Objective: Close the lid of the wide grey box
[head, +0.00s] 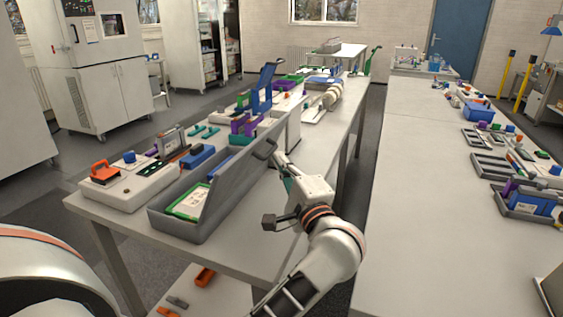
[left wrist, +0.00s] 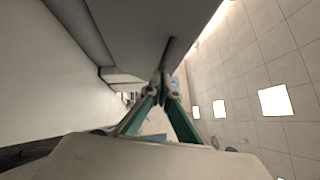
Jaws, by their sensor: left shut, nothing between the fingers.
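The wide grey box (head: 170,224) stands on the left table near its front edge, with a green-and-white item (head: 190,203) and a blue item inside. Its grey lid (head: 232,188) is open, raised steeply along the box's right side, with a dark handle (head: 264,149) on its outer face. My left gripper (head: 281,160) is shut and empty, on the outer side of the lid near the handle. In the left wrist view, the green fingertips (left wrist: 163,84) meet close to a grey surface, apparently the lid (left wrist: 140,30); contact cannot be told. My right gripper is out of view.
A white tray (head: 128,194) with an orange item and several small parts lies left of the box. A blue upright panel (head: 263,88) and purple and green items stand behind. The right table (head: 415,210) has a wide bare area across the aisle.

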